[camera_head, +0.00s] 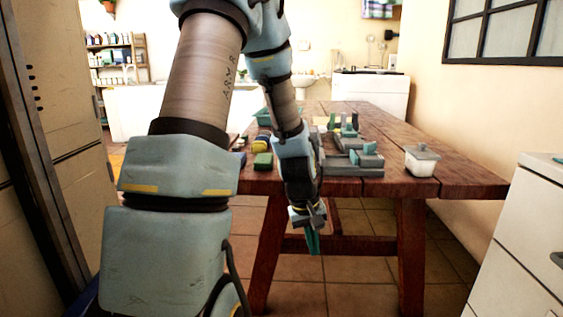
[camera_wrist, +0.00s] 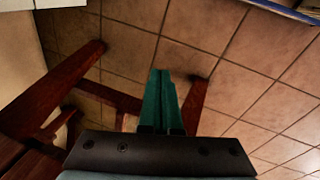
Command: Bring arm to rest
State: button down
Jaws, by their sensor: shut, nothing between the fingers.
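My gripper (camera_head: 313,243) hangs low in front of the near edge of the wooden table (camera_head: 455,178), pointing down toward the floor. Its green fingers are shut together with nothing between them. In the wrist view the closed fingers (camera_wrist: 161,100) show above the tiled floor, with table legs around them. My arm is bent, with its upper part filling the left middle of the head view and the forearm dropping past the table edge.
On the table are a lidded white pot (camera_head: 421,162), a green sponge-like block (camera_head: 263,160) and a grey tray-like item (camera_head: 345,168). A white cabinet (camera_head: 520,245) stands at right, a tall locker (camera_head: 55,130) at left. Tiled floor lies open beneath the gripper.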

jog(key=s+a+r+m+y, duration=0.1)
jog(key=s+a+r, duration=0.35)
jog(key=a, duration=0.25)
jog(key=s+a+r+m+y, duration=0.1)
jog(key=s+a+r, duration=0.2)
jog(key=a+r, duration=0.35)
notch_tip(320, 180, up, 20)
jog(key=a+p, duration=0.1)
jog(key=p, duration=2.1)
jog(key=shift+w+m+t, duration=0.25)
jog(key=shift+m+t, duration=0.05)
jog(key=shift+r, duration=0.1)
